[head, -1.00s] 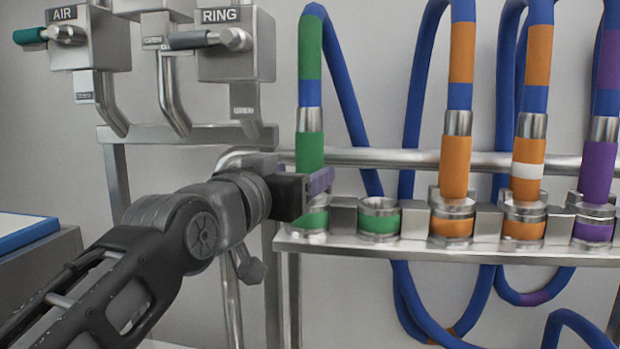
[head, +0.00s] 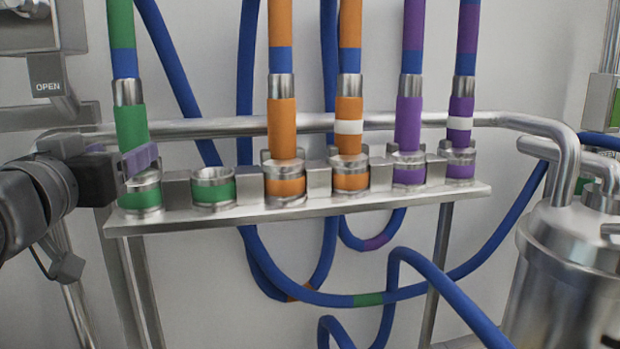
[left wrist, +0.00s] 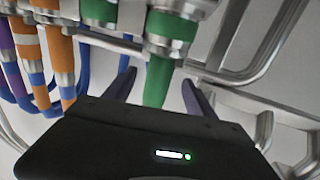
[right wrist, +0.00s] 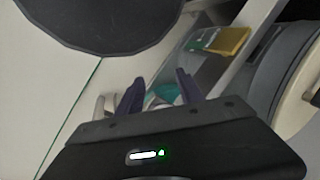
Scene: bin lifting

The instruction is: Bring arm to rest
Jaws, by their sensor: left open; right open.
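My left gripper (head: 138,160) is at the left end of the metal hose rack (head: 300,208), at the foot of the green-banded hose (head: 132,126). In the left wrist view its open fingers (left wrist: 160,86) stand either side of the green hose (left wrist: 157,82), apart from it as far as I can see. The hose stands upright in its socket. My right gripper shows only in the right wrist view, with open fingers (right wrist: 158,90) and nothing between them.
An empty green socket (head: 213,187) is beside the green hose. Orange hoses (head: 282,130) and purple hoses (head: 408,125) stand in the sockets further right. A metal vessel (head: 570,265) stands at the right. Blue hose loops (head: 445,285) hang below the rack.

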